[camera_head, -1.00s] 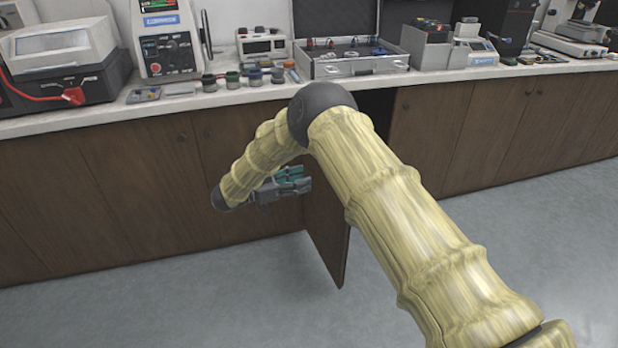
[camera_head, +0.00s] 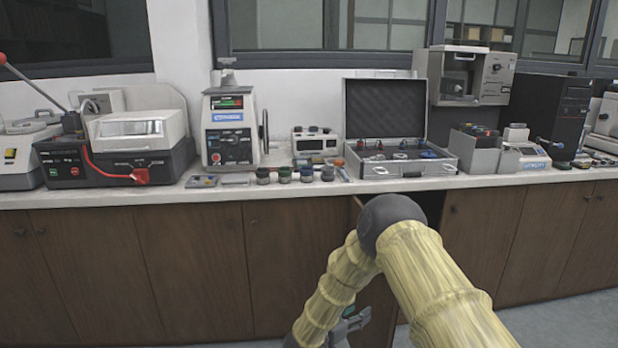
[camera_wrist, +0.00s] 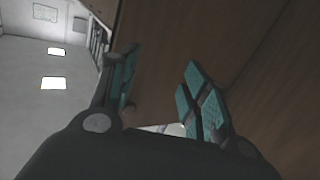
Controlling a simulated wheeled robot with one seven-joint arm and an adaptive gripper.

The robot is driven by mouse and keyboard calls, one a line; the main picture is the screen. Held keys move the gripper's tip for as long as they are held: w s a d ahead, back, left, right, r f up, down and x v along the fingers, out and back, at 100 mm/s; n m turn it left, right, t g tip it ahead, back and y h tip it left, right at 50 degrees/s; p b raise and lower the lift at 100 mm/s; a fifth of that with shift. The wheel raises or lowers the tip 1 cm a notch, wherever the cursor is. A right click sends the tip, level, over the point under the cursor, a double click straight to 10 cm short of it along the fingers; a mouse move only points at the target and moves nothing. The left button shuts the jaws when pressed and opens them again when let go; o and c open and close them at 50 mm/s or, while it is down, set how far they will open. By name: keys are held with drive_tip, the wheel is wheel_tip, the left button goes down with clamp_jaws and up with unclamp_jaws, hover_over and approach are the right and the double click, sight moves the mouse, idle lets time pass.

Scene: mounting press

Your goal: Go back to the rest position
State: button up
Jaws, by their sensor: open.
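My gripper (camera_wrist: 160,98) shows in the wrist view with its teal-padded fingers spread apart, and nothing is between them. In the head view only a small part of my gripper (camera_head: 352,322) shows low down, beside the bent yellow-sleeved arm and below the counter top. A brown wooden surface (camera_wrist: 190,40) is close in front of the fingers in the wrist view. In the head view a cabinet door (camera_head: 376,305) stands open behind the arm, partly hidden by it.
The counter (camera_head: 240,192) carries the mounting press (camera_head: 230,130), an open metal case (camera_head: 395,165), several small jars (camera_head: 285,174) and other instruments. A dark cabinet opening (camera_head: 428,205) lies behind my elbow. Closed cabinet doors (camera_head: 100,270) line the left.

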drive_tip(key=s+d+f+n+g+y, duration=0.1)
drive_tip(key=s+d+f+n+y, duration=0.15)
drive_tip(key=s+f, duration=0.4)
drive_tip(key=s+d+f+n+y, duration=0.1)
drive_tip(key=s+f+n+y, duration=0.1)
drive_tip(key=s+f+y, duration=0.35)
drive_tip(key=s+d+f+n+g+y, duration=0.1)
drive_tip(key=s+d+f+n+y, duration=0.15)
drive_tip(key=s+f, duration=0.55)
drive_tip(key=s+n+g+y, duration=0.1)
drive_tip(key=s+g, duration=0.3)
drive_tip(key=s, duration=1.2)
drive_tip(key=s+d+r+g+y, duration=0.1)
drive_tip(key=s+g, duration=0.1)
drive_tip(key=s, duration=0.7)
drive_tip(key=s+d+r+g+y, duration=0.1)
drive_tip(key=s+r+g, duration=0.15)
drive_tip(key=s, duration=0.65)
wheel_tip(320, 180, up, 14)
drive_tip(key=p, duration=1.5)
drive_tip(key=shift+w+f+n, duration=0.2)
drive_tip(key=shift+n, duration=0.2)
